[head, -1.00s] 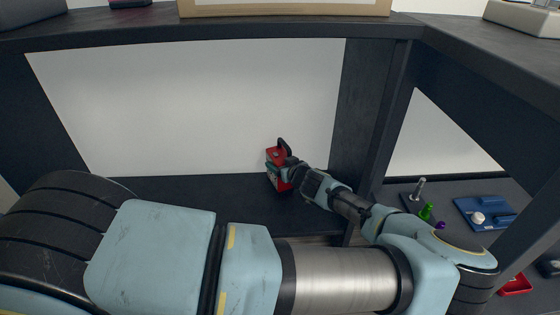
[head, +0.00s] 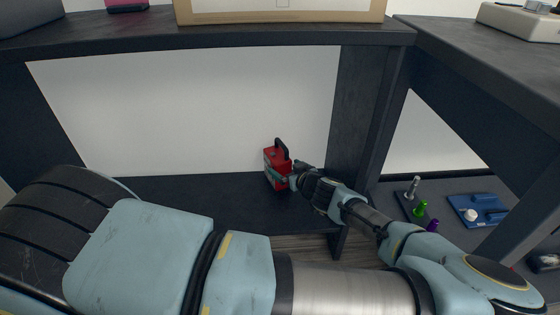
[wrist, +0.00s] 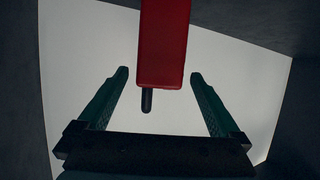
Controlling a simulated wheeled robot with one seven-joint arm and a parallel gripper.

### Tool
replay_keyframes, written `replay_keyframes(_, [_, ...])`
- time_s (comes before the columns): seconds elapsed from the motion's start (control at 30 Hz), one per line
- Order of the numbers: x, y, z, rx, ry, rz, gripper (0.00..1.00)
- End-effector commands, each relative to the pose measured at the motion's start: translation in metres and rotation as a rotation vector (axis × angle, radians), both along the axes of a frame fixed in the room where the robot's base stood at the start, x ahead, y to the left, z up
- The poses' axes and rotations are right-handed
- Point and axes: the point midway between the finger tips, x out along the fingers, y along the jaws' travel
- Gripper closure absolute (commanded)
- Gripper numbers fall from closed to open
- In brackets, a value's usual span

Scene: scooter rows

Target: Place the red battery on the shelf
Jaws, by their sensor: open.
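The red battery (head: 277,163), a red block with a dark handle on top, stands upright on the dark lower shelf (head: 200,198), near its right end. My gripper (head: 287,178) is beside the battery on its right. In the wrist view, my gripper (wrist: 158,85) is open, with a finger on each side of the battery (wrist: 163,45). Gaps show between the battery and both fingers. The battery's lower edge in that view lies near the fingertips, and the dark handle shows below it.
A dark upright post (head: 352,110) stands right of the battery. The upper shelf (head: 120,38) runs above it. At right, a lower surface holds a blue tray (head: 478,208) and small green and purple pieces (head: 420,208). The shelf left of the battery is clear.

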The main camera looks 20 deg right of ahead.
Motion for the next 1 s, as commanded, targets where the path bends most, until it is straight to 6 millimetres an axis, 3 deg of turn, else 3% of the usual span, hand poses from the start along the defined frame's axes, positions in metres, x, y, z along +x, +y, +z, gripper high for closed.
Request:
replay_keyframes(0.13, [-0.028, -0.003, 0.015, -0.002, 0.001, -0.001, 0.00])
replay_keyframes(0.53, [-0.044, -0.003, 0.019, 0.002, 0.001, 0.001, 0.00])
replay_keyframes(1.0, [-0.046, -0.004, 0.019, 0.000, 0.000, 0.000, 0.00])
